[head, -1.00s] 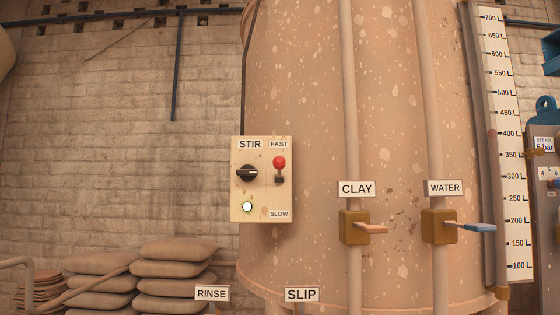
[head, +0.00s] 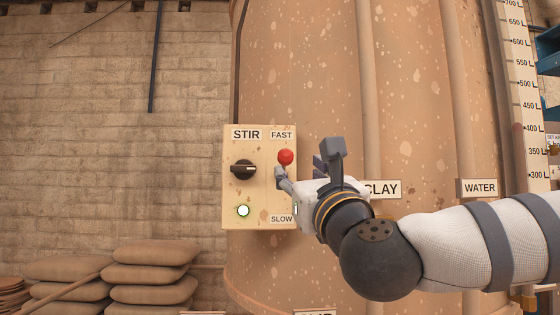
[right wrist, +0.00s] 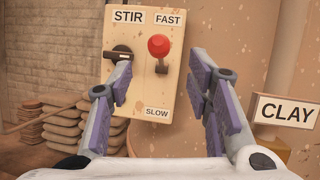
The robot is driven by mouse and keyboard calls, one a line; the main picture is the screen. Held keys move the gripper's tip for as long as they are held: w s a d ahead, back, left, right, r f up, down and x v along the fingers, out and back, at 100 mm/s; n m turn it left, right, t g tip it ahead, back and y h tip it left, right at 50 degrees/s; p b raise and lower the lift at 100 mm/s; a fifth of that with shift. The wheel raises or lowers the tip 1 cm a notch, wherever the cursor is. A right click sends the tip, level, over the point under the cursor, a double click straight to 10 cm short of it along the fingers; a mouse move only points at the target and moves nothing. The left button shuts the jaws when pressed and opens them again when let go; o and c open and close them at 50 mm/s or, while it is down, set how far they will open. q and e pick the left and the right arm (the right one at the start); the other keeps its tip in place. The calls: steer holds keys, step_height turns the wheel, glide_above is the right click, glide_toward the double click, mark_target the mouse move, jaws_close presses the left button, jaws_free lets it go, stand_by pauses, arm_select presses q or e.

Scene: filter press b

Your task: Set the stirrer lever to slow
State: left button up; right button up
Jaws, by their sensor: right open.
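The stirrer lever is a short stem with a red ball knob (head: 286,157) on the cream STIR box (head: 233,211). It points up, at the FAST label (head: 281,134); the SLOW label (head: 281,219) is lower on the box. My right gripper (head: 300,170) is open in front of the lever in the head view. In the right wrist view the red knob (right wrist: 159,45) shows beyond and between the open fingers (right wrist: 160,90), with nothing held. Whether a finger touches the lever cannot be told. My left gripper is not in view.
The large tank (head: 310,60) stands behind. The CLAY sign (head: 384,189) is right of the gripper. Stacked sacks (head: 150,275) lie lower left.

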mark_target(288, 158)
steer(key=x, duration=0.9)
steer(key=shift+w+a+r, duration=0.1)
steer(key=shift+r, duration=0.25)
steer(key=shift+w, duration=0.35)
jaws_close()
